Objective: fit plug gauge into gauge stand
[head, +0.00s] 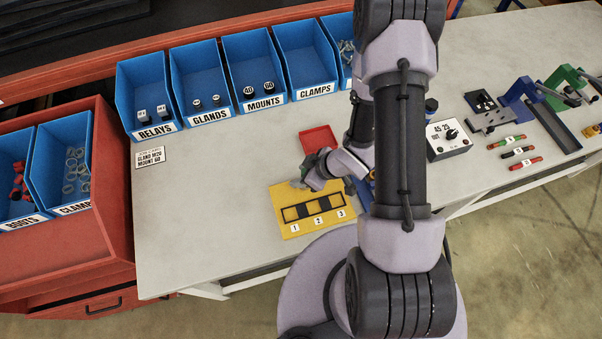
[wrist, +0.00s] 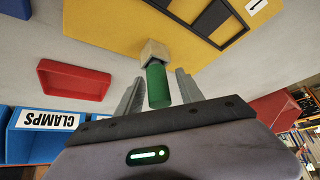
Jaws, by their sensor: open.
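A green cylinder (wrist: 157,88), which looks like the plug gauge, shows in the wrist view. Its far end meets a small beige block (wrist: 155,50) at the edge of the yellow board (wrist: 105,22); the block may be the gauge stand. I cannot tell how deep the cylinder sits in the block. My gripper (wrist: 160,78) is open, with one grey finger on each side of the cylinder and a visible gap to each.
A red tray (head: 318,139) lies behind the board. Blue bins (head: 200,70) line the table's back. A grey box with a dial (head: 449,139) and several coloured rods (head: 517,152) lie to the right.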

